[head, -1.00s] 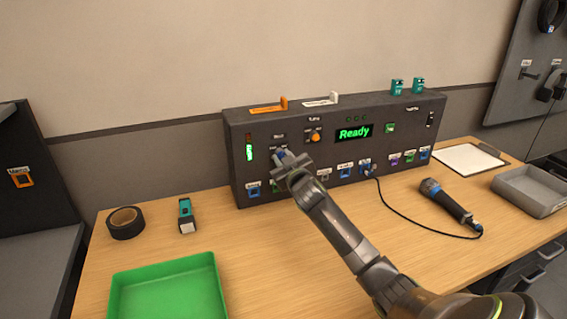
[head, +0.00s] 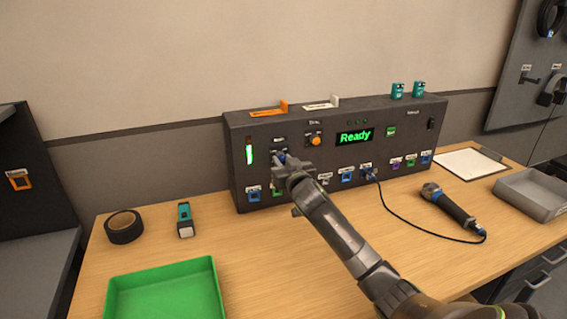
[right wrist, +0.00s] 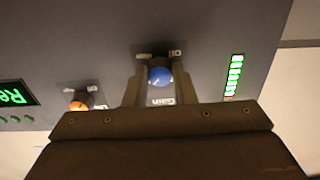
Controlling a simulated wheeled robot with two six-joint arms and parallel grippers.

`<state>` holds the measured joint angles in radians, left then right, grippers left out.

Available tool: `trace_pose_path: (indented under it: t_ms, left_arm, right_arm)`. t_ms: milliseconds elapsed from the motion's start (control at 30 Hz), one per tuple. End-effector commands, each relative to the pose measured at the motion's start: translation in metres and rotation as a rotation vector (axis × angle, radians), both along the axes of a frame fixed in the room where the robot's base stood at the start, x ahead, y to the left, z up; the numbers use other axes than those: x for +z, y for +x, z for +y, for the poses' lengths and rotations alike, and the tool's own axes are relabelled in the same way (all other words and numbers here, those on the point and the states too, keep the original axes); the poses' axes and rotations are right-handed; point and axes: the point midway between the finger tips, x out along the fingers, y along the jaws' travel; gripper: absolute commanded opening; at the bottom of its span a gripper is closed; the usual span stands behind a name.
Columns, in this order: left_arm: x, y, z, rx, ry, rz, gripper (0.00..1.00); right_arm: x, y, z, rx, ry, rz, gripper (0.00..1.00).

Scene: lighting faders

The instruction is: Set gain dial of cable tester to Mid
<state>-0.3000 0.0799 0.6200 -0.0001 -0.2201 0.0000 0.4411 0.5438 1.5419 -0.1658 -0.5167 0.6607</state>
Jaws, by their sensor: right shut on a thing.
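The cable tester (head: 400,123) is a dark box at the back of the table. Its screen (head: 355,136) reads "Ready" in green. The gain dial (right wrist: 160,75) is a round blue knob, with a "Gain" label beside it in the right wrist view. Small labels sit around it, too blurred to read. My right gripper (head: 283,162) is at the panel's left part, its fingers on either side of the dial and shut on it. In the head view the gripper mostly hides the dial. The pointer direction cannot be told. My left gripper is not in view.
An orange knob (head: 315,140) sits right of the gain dial, and a green level bar (head: 249,155) left of it. Several coloured jacks line the panel's lower edge. A green tray (head: 165,272) stands at front left.

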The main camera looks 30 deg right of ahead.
Motion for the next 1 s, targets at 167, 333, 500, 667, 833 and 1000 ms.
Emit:
trace_pose_path:
  t_ms: [167,333,500,667,833,1000]
  left_arm:
    - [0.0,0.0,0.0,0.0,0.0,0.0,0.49]
    - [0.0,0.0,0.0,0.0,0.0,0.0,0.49]
    - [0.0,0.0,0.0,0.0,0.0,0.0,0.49]
    - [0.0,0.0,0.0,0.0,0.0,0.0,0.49]
    - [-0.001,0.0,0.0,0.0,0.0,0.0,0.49]
    - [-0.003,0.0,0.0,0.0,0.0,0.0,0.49]
  right_arm:
    - [-0.004,-0.001,0.0,-0.002,0.003,0.007,0.25]
    - [-0.003,0.0,0.0,-0.001,0.001,0.005,0.46]
    - [-0.001,0.0,0.0,-0.001,0.0,0.003,0.46]
    - [-0.001,-0.002,0.0,0.0,-0.001,0.002,0.46]
    - [-0.002,-0.016,0.004,0.0,-0.002,0.001,0.46]
    - [-0.002,-0.042,0.009,0.0,-0.003,0.003,0.46]
